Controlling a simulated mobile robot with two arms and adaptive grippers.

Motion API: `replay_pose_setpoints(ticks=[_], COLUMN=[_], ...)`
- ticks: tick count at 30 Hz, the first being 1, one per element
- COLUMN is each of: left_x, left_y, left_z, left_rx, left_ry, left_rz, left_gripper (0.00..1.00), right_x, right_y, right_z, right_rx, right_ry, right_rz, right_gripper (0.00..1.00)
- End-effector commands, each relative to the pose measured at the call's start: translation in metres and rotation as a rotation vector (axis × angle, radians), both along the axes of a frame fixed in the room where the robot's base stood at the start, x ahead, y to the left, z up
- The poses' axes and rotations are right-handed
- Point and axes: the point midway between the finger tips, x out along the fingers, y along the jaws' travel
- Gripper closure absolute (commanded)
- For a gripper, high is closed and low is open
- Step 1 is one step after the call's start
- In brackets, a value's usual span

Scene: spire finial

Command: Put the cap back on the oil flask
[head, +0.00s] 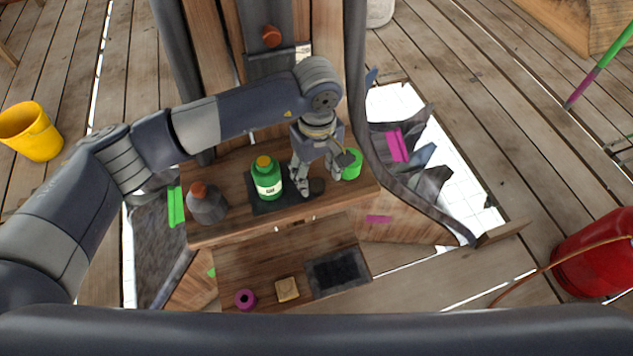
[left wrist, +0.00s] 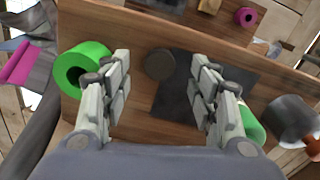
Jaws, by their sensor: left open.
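A green bottle (head: 267,180) with a white label and a yellow-orange top stands upright on a dark mat (head: 262,206) on the wooden bench; I take it as the oil flask. Its side shows partly behind a finger in the left wrist view (left wrist: 250,126). A dark round disc (head: 317,186), perhaps the cap, lies right of the bottle; it also shows in the left wrist view (left wrist: 160,64). My left gripper (head: 322,180) is open and empty above the disc, which appears between its fingers in the left wrist view (left wrist: 160,78). My right gripper is not in view.
A green ring (head: 352,164) sits close beside one left finger. A grey flask with a rust-coloured top (head: 207,204) stands left of the bottle. A lower shelf (head: 258,270) holds a purple ring (head: 245,299), a tan block (head: 287,289) and a black tray (head: 338,273).

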Motion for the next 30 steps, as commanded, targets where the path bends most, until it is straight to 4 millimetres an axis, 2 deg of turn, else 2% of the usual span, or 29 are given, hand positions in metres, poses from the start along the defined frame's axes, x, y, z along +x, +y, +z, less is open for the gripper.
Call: replay_pose_setpoints(ticks=[2, 7, 19, 21, 25, 30], left_x=[-0.002, -0.001, 0.0, 0.0, 0.0, 0.0], left_y=[-0.001, -0.001, -0.001, -0.001, -0.001, -0.001], left_z=[-0.01, -0.033, -0.037, -0.036, -0.036, -0.036], left_rx=[0.001, 0.001, 0.001, 0.001, 0.001, 0.001], left_ry=[0.006, 0.003, 0.001, 0.001, 0.001, 0.001], left_rz=[0.001, 0.001, 0.0, 0.0, 0.0, 0.0], left_gripper=[0.45, 0.45, 0.45, 0.59, 0.78, 0.78], right_x=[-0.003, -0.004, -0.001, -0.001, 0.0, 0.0], right_y=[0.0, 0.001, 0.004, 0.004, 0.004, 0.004], right_z=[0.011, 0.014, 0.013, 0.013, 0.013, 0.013], right_rx=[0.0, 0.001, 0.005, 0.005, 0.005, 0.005], right_ry=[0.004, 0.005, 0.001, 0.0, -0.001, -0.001], right_rz=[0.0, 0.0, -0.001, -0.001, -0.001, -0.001], right_gripper=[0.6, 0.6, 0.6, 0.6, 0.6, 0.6])
